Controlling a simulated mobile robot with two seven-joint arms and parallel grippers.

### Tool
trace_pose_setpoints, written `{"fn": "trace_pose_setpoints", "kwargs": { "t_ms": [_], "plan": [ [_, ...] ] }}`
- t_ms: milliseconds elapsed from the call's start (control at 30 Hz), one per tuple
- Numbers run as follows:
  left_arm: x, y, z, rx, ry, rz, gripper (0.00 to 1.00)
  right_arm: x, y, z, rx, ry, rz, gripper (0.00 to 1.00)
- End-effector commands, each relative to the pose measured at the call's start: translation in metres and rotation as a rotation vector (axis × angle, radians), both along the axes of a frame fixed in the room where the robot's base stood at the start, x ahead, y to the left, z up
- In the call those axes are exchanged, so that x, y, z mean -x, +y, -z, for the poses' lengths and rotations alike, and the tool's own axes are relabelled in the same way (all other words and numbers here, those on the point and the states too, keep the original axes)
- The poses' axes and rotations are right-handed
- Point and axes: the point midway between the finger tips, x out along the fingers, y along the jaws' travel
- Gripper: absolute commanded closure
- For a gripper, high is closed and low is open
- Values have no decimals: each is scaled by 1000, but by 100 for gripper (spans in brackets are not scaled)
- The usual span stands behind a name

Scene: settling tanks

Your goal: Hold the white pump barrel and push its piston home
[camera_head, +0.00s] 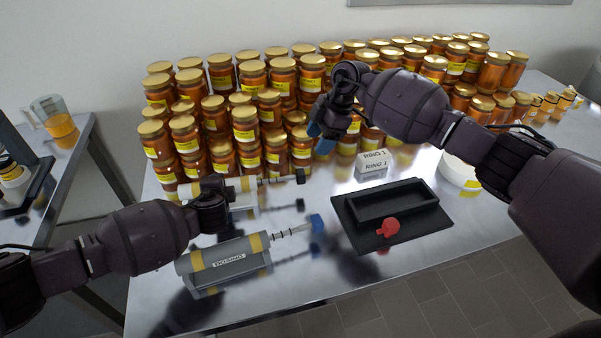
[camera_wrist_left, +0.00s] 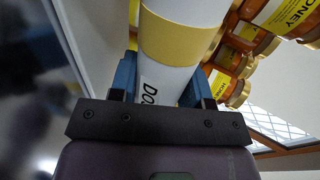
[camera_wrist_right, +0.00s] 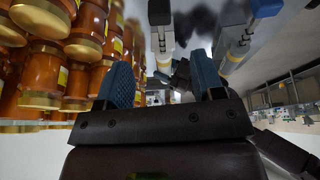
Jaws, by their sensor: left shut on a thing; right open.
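The white pump barrel (camera_head: 243,184) with yellow bands lies roughly level, pointing right in the head view. Its thin piston rod (camera_head: 279,180) sticks out to the right and ends in a black knob (camera_head: 300,176). My left gripper (camera_head: 211,192) is shut around the barrel. In the left wrist view the white barrel (camera_wrist_left: 170,82), with a yellow band and partly hidden lettering, sits between the blue fingers. My right gripper (camera_head: 327,128) is open and empty, above and to the right of the knob, near the jars. Its spread fingers (camera_wrist_right: 165,85) show in the right wrist view.
A grey pump (camera_head: 222,262) marked DOSING, with a blue knob (camera_head: 317,223), lies in front of the white one. Honey jars (camera_head: 245,125) crowd the back. A black tray (camera_head: 350,225), red part (camera_head: 388,228), white RING box (camera_head: 374,161) and white bowl (camera_head: 460,172) stand right.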

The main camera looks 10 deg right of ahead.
Motion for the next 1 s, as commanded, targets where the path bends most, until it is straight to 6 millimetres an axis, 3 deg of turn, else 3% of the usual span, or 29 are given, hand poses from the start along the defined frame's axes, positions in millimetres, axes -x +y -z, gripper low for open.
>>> {"fn": "trace_pose_setpoints", "kwargs": {
  "t_ms": [367,1000],
  "plan": [
    [0,0,0,0,0,0,89,0,6,11,-1,45,105,38],
    [0,0,0,0,0,0,89,0,43,101,0,43,103,38]
  ]
}}
